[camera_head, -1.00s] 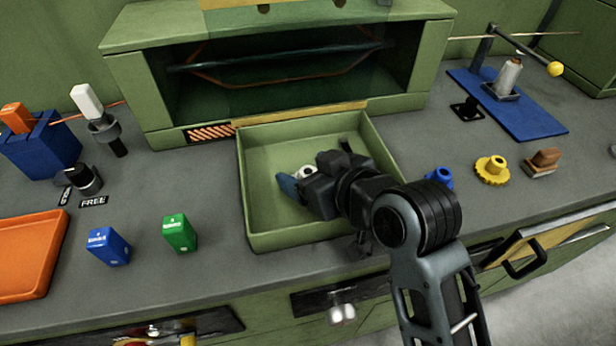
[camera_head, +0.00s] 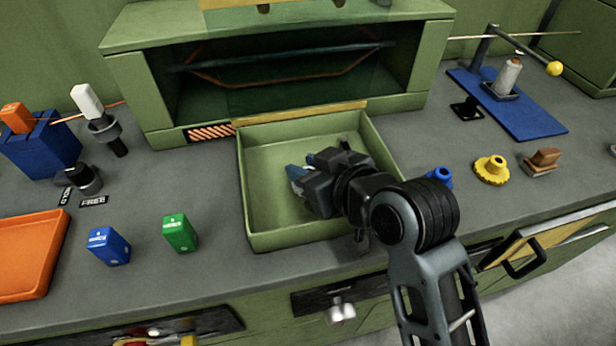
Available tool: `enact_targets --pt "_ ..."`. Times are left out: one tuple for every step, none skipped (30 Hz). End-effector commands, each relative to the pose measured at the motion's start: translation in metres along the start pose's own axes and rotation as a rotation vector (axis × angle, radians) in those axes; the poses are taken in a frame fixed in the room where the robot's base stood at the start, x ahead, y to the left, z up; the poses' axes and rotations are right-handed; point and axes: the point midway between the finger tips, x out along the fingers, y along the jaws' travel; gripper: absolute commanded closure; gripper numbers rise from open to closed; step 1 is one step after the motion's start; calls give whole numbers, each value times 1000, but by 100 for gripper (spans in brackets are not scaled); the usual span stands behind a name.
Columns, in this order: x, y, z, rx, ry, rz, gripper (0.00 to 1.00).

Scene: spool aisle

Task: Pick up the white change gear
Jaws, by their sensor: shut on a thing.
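My gripper (camera_head: 303,168) is low inside the green open tray (camera_head: 246,190), its blue fingertips pointing to the left and away. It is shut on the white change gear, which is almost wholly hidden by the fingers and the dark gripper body. Whether the gear touches the tray floor cannot be seen.
The tray walls stand close around my gripper. A blue gear (camera_head: 438,178), a yellow gear (camera_head: 491,169) and a brown block (camera_head: 542,161) are to the right. Blue (camera_head: 109,246) and green (camera_head: 180,233) blocks stand left of the tray, near an orange tray (camera_head: 30,255).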

Motion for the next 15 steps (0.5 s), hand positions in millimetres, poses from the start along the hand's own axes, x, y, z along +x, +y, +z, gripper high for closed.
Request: enact_targets --pt "2 0 8 2 -17 -2 98" --pt "2 0 8 3 -18 -2 99" --pt "2 0 8 3 -19 -2 99" --pt "2 0 9 3 -19 -2 99" --pt "2 0 9 3 -20 -2 99" --pt "2 0 9 3 -21 -2 99" --pt "2 0 10 3 -22 -2 99" --pt "2 0 10 3 -22 -2 99" --pt "2 0 9 3 -23 -2 99" --pt "2 0 9 3 -23 -2 99" --pt "1 0 8 3 -23 -2 99" --pt "0 0 5 3 -22 -2 99" --pt "-1 0 3 3 -21 -2 99" --pt "-2 0 1 3 -20 -2 99" --pt "-4 0 -3 3 -19 -2 100"
